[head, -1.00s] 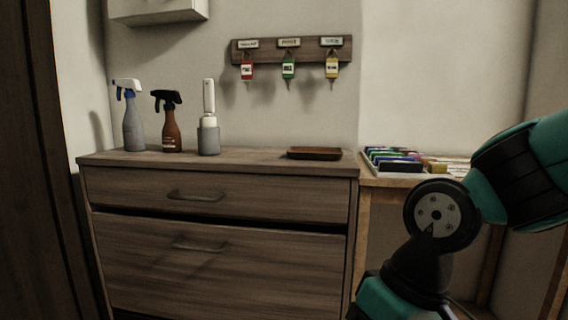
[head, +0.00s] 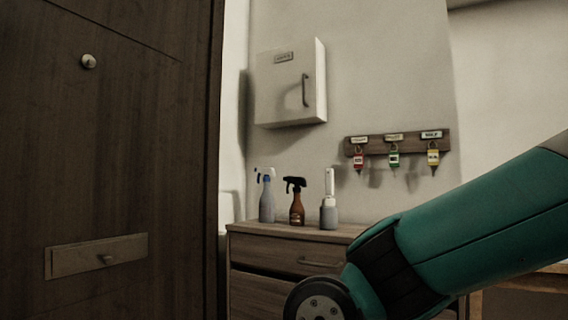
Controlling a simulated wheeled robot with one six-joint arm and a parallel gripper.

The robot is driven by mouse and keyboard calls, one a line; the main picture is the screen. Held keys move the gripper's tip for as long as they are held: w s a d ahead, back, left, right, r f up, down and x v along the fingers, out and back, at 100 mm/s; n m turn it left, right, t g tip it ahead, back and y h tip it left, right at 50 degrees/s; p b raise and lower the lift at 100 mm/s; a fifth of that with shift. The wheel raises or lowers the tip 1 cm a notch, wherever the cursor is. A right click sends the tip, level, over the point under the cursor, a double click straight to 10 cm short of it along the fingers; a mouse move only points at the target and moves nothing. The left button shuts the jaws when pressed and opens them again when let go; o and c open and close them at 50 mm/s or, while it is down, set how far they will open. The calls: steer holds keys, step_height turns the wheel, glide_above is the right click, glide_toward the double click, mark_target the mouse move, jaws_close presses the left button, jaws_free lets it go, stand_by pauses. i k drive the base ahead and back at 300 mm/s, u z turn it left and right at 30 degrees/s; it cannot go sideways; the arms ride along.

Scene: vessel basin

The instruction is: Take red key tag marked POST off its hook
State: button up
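A red key tag (head: 359,161) hangs from the left hook of a dark wooden key rack (head: 407,143) on the back wall. Its print is too small to read. Small label plates sit above each hook. My arm crosses the lower right of the head view, below the rack. My gripper is out of view.
A wooden dresser (head: 255,247) stands below the rack, with a grey spray bottle (head: 267,203), a brown spray bottle (head: 297,207) and a white-handled brush in a grey holder (head: 329,213). A white wall cabinet (head: 286,85) hangs above. A dark wooden door (head: 120,190) fills the left.

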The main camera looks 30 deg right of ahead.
mark_target(359, 157)
steer(key=u, duration=0.25)
steer(key=i, duration=1.8)
steer(key=z, duration=2.2)
